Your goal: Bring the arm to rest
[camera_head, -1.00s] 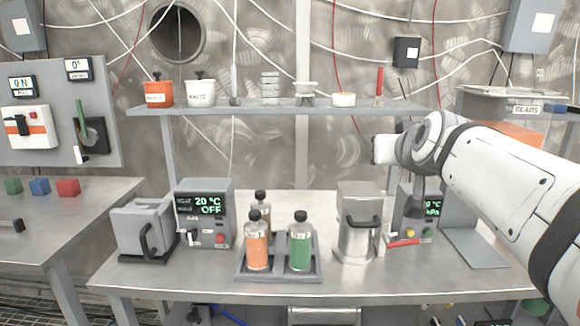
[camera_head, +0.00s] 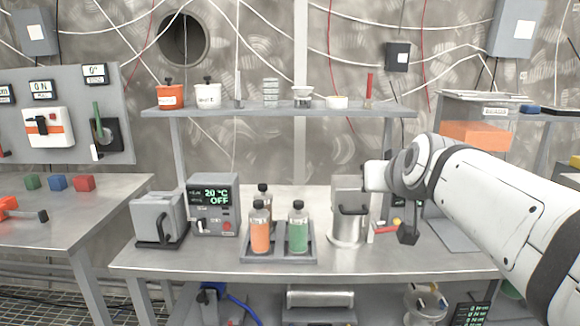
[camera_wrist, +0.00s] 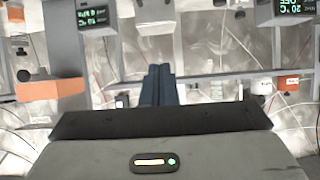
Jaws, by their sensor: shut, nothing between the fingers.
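In the wrist view the shut fingers (camera_wrist: 157,84) stand at the centre, apart from anything else. In the head view the gripper is just right of the grey canister with a black handle (camera_head: 348,228).
A tray (camera_head: 277,258) holds orange and green bottles. A grey heater box reading "20 °C OFF" (camera_head: 213,206) stands left of it. A shelf (camera_head: 280,109) with jars runs above. A side table with coloured cubes (camera_head: 58,183) is at left. The table's front strip is clear.

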